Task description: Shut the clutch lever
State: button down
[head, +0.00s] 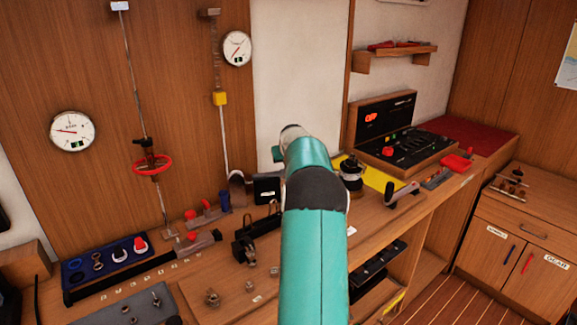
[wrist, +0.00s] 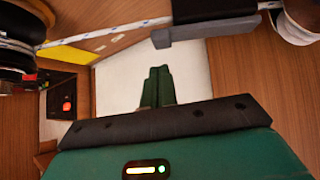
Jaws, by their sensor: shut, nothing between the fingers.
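The clutch is a black box (wrist: 228,12) at the top of the wrist view, with a white rope running along it. Its grey lever (wrist: 205,30) stands apart from the box along part of its length. In the head view the clutch body (head: 266,188) shows just left of my teal arm, which covers part of that area. My gripper (wrist: 157,74) shows green fingers together and empty in the wrist view. In the picture they lie below the lever, with a visible gap and no clear contact. The fingertips are hidden behind my arm in the head view.
A dark winch (head: 351,174) stands right of my arm and also fills the wrist view's left edge (wrist: 18,50). A yellow sheet (head: 375,178) and an open black case (head: 410,145) lie beyond. A wooden bench (head: 300,275) carries several small fittings.

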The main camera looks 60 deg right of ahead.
jog(key=v, duration=1)
jog(key=shift+s+r, duration=0.15)
jog(key=shift+r, duration=0.4)
jog(key=shift+d, duration=0.15)
jog(key=w+a+r+n+y, duration=0.1)
jog(key=a+r+n+y, duration=0.1)
jog(key=a, duration=1.6)
jog(key=w+a+r+n+y, duration=0.1)
jog(key=a+r+n, duration=0.15)
jog(key=a, duration=1.55)
jog(key=s+a+f+n+y, duration=0.1)
jog(key=s+a+f, duration=0.3)
jog(key=s+a, duration=0.6)
jog(key=s+a+f+n+y, duration=0.2)
jog(key=s+a+f, duration=0.2)
jog(key=s+a, duration=0.6)
jog(key=a, duration=0.4)
jog(key=shift+f+g, duration=0.3)
jog(key=shift+f, duration=0.1)
